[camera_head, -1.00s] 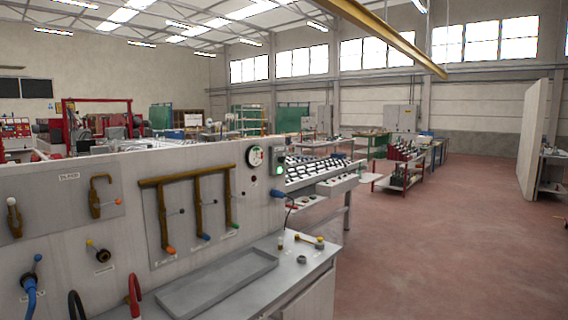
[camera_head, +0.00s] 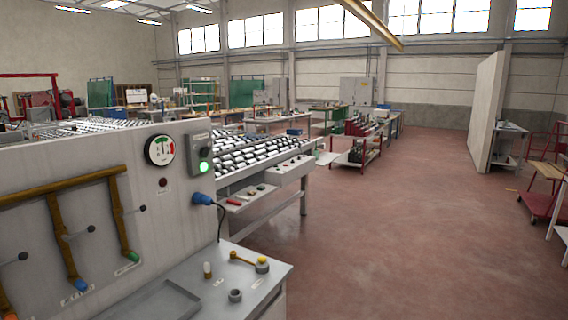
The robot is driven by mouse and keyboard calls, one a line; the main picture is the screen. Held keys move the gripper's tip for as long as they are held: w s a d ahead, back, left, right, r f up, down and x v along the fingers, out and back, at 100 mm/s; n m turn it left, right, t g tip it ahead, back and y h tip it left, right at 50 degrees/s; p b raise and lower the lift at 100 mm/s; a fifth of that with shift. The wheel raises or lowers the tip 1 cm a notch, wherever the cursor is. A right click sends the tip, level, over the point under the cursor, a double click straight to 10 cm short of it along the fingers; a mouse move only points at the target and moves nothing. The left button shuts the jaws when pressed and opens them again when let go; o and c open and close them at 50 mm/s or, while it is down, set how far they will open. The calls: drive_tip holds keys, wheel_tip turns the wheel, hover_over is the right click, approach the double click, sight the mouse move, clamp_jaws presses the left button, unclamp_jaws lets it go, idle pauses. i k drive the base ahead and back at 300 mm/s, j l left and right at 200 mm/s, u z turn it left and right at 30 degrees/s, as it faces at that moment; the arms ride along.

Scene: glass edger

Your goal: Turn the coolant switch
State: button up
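My gripper is not in view. A grey box (camera_head: 198,140) with a lit green lamp (camera_head: 203,167) is mounted at the right end of the pale upright panel (camera_head: 105,155). It has small controls above the lamp, too small to tell apart. I cannot tell whether one of them is the coolant switch. A round dial gauge (camera_head: 160,150) with red and green marks is to the left of the box. A blue plug (camera_head: 202,198) with a dark cable is below it. Brown pipes (camera_head: 60,188) with blue and green ends run along the panel's left part.
Below the panel, a grey bench (camera_head: 245,285) holds a shallow tray (camera_head: 165,303), a brass-coloured fitting with a yellow cap (camera_head: 261,265) and small parts. A roller table (camera_head: 265,150) stands behind. Open red floor (camera_head: 400,220) lies to the right, with a red cart (camera_head: 540,200) at the far right.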

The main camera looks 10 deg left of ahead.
sight(204, 151)
drive_tip(key=i+l, duration=0.15)
drive_tip(key=i, duration=1.05)
drive_tip(key=i+u, duration=0.25)
drive_tip(key=u, duration=0.2)
drive_tip(key=i+l+u, duration=0.25)
drive_tip(key=u, duration=0.15)
drive_tip(key=i+l+u, duration=0.2)
drive_tip(key=u, duration=0.25)
